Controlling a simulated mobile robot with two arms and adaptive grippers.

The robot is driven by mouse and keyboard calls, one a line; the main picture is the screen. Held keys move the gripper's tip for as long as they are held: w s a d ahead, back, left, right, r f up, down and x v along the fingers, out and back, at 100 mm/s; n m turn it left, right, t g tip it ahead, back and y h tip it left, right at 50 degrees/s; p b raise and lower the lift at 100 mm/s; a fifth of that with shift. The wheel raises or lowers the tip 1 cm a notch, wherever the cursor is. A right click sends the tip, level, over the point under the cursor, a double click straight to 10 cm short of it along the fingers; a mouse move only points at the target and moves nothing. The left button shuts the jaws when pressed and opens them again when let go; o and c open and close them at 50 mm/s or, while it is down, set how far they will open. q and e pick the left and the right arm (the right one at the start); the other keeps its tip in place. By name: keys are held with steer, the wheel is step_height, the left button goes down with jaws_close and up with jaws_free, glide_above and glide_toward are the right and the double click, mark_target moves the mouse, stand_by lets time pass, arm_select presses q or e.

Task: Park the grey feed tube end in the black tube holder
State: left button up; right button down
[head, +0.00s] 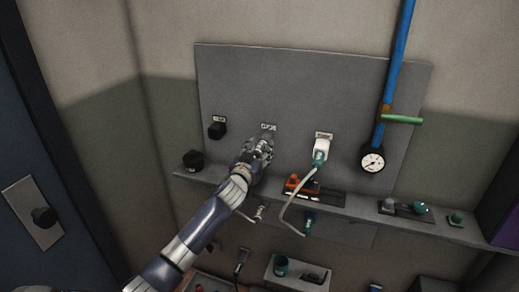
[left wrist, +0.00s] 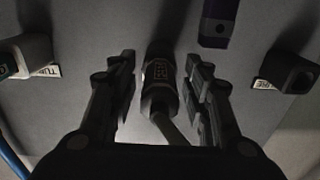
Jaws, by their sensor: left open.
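My left gripper (head: 258,150) is open in front of the middle of the grey wall panel and hides most of the fitting there. In the left wrist view its two fingers (left wrist: 160,100) stand either side of a dark cylindrical fitting (left wrist: 158,85) with reddish marking and a grey stem; I cannot tell whether they touch it. A black holder (head: 217,130) sits on the panel to the left, under a label. A grey tube (head: 296,205) hangs from a teal connector (head: 319,158) at a white socket (head: 322,145). My right gripper is not in view.
A ledge (head: 350,205) below the panel carries a black knob (head: 194,160), an orange-and-black item (head: 300,184) and small grey and teal parts. A blue pipe (head: 394,70) with a green handle (head: 402,119) and a gauge (head: 372,158) stand at the right.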

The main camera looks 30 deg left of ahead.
mark_target(256, 155)
arm_select(q)
jaws_close()
steer(key=shift+s, duration=0.15)
steer(key=shift+p+v, duration=0.55)
steer(key=shift+v, duration=0.55)
steer(key=shift+p+v, duration=0.65)
steer(key=shift+v, duration=1.1)
